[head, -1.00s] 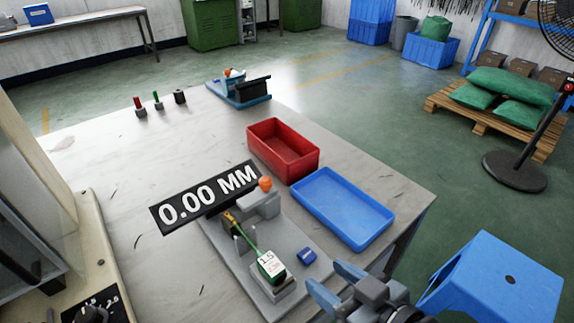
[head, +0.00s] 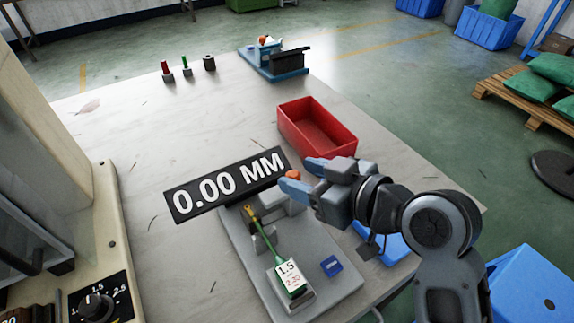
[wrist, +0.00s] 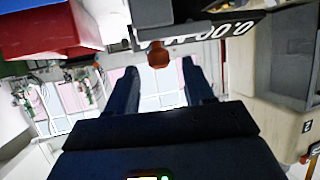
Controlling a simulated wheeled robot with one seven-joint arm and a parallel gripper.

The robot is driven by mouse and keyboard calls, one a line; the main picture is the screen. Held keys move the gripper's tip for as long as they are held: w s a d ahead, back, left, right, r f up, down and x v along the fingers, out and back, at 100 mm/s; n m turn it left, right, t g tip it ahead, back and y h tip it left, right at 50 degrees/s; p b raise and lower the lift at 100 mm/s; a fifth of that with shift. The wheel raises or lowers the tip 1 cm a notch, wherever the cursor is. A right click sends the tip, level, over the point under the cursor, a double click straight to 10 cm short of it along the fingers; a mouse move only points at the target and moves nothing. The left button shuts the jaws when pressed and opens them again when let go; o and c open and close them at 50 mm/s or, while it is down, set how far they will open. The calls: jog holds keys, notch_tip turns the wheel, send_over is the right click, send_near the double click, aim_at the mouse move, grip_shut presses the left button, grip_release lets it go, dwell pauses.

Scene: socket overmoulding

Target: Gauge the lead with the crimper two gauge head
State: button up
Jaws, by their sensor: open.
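A gauge stands on a grey plate (head: 330,290), with a black display (head: 225,186) reading 0.00 MM and an orange knob (head: 293,174) on its grey head (head: 285,203). The lead (head: 262,238) lies on the plate, its brass terminal near the head and its green wire running to a block with a white tag (head: 290,276) marked 1.5. My gripper (head: 300,176) is open at the orange knob. In the wrist view the knob (wrist: 158,55) shows between the fingertips (wrist: 160,72); contact cannot be told.
A red bin (head: 312,130) stands just behind my gripper. A blue tray (head: 385,242) is partly hidden by my arm. A blue-based device (head: 272,66) and small coloured pegs (head: 185,66) are farther back. A machine with a dial (head: 97,307) stands at left.

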aim_at(293, 173)
jog(key=x, duration=0.5)
grip_shut()
dwell(0.5)
